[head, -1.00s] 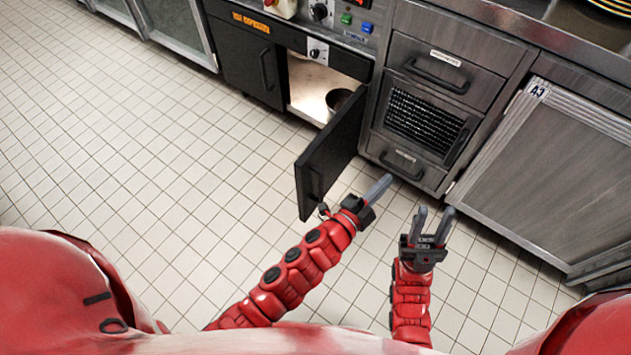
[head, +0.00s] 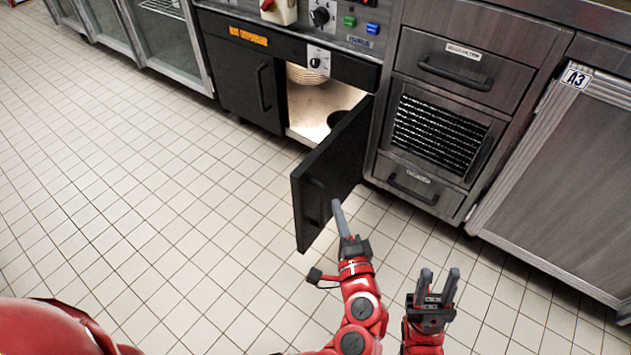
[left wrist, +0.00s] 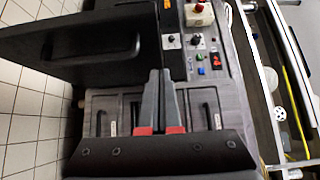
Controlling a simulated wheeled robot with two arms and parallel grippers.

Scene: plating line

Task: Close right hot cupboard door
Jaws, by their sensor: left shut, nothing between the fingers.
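The right hot cupboard door (head: 334,172) is black and stands wide open, swung out from the lit cupboard interior (head: 318,106). It also shows in the left wrist view (left wrist: 75,42), at the upper left. My left gripper (head: 337,205) is shut and empty, its fingertips at the lower right of the door's outer face. I cannot tell whether they touch it. In the left wrist view its fingers (left wrist: 160,98) are together in front of the drawer fronts. My right gripper (head: 438,280) is open and empty, low over the floor at the right.
The left hot cupboard door (head: 240,88) is shut. A drawer unit (head: 440,120) stands right of the open cupboard, and a grey cabinet marked A3 (head: 570,170) is further right. Inside the cupboard are stacked plates (head: 303,74) and a dark pot (head: 338,118). The tiled floor (head: 170,220) is clear.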

